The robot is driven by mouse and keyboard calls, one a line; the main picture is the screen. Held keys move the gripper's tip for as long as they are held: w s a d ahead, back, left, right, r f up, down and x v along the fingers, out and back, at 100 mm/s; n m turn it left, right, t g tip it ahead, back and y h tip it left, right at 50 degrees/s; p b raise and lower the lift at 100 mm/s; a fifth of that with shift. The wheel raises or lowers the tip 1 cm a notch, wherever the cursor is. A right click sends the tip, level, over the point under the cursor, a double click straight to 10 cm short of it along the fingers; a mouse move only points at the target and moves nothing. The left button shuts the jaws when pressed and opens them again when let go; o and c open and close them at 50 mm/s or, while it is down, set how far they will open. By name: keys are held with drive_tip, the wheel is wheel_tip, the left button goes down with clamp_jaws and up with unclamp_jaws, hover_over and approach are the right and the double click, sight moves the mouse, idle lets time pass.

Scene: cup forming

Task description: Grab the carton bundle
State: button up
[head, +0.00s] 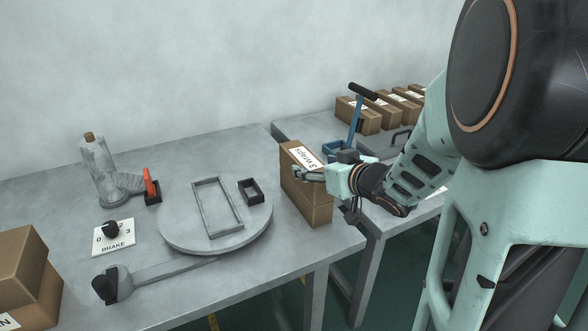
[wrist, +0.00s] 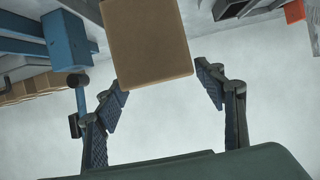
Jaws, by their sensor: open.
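The carton bundle, a brown upright box (head: 305,204) with a white label reading "3 wraps" on top, stands at the right edge of the near table. My gripper (head: 308,174) is at its right side, near the top, with its fingers pointing left. In the wrist view, the brown box (wrist: 148,45) shows ahead in the gap between the open fingertips (wrist: 161,86). I see no finger clearly pressing on it. The gripper hides part of the box's upper right side in the head view.
A turntable (head: 176,238) with a rectangular frame, a wrap roll post (head: 98,170) and a brake dial plate (head: 113,237) lie left. Brown cartons (head: 22,270) stand at the left front. A blue handled tool (head: 355,125) and several cartons (head: 362,118) occupy the far table.

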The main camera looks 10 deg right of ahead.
sight(305, 163)
drive_tip(key=b+x, duration=0.1)
drive_tip(key=x, duration=0.4)
drive_tip(key=shift+s+a+f+b, duration=0.1)
drive_tip(key=shift+a+f+b, duration=0.1)
drive_tip(key=shift+b, duration=0.1)
drive_tip(key=shift+w, duration=0.25)
drive_tip(key=shift+c, duration=0.5)
clamp_jaws()
drive_tip(key=shift+r, duration=0.15)
